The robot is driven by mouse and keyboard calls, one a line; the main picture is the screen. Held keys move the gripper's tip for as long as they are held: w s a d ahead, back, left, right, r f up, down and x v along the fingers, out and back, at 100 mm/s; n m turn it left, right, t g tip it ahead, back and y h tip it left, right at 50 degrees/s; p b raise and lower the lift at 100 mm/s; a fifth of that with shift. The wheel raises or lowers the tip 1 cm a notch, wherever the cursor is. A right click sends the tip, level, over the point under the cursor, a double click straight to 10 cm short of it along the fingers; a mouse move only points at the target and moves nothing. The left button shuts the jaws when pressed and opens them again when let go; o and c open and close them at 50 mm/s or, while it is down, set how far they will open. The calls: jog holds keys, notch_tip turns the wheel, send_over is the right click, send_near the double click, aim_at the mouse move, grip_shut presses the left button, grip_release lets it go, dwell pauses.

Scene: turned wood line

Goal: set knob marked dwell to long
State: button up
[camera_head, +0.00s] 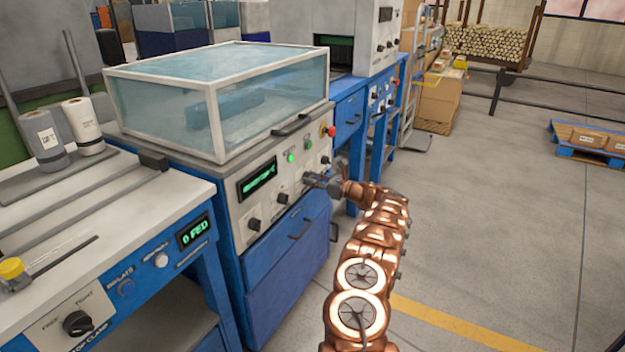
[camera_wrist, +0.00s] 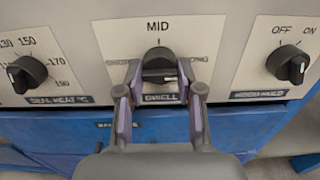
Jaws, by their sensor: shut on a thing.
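The knob marked DWELL (camera_wrist: 159,58) is dark and sits in the middle of the wrist view. MID is printed above it, with a partly covered label on each side; the right one ends in "NG". My gripper (camera_wrist: 160,82) is shut on this knob, one finger on each side. A pale mark shows low on the knob between the fingers, but its pointer direction is hard to tell. In the head view my gripper (camera_head: 318,181) reaches the front panel of the glass-topped machine (camera_head: 262,190), and the knob there is largely hidden.
Left of DWELL is a seal heat knob (camera_wrist: 27,74); right is an OFF/ON knob (camera_wrist: 288,64). A red stop button (camera_head: 328,131) and a green light (camera_head: 291,157) sit on the panel. Drawer handles (camera_head: 300,229) stick out below.

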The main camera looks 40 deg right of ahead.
dwell(0.4)
jog(key=o, duration=1.2)
jog(key=shift+c, duration=0.2)
jog(key=v, duration=1.2)
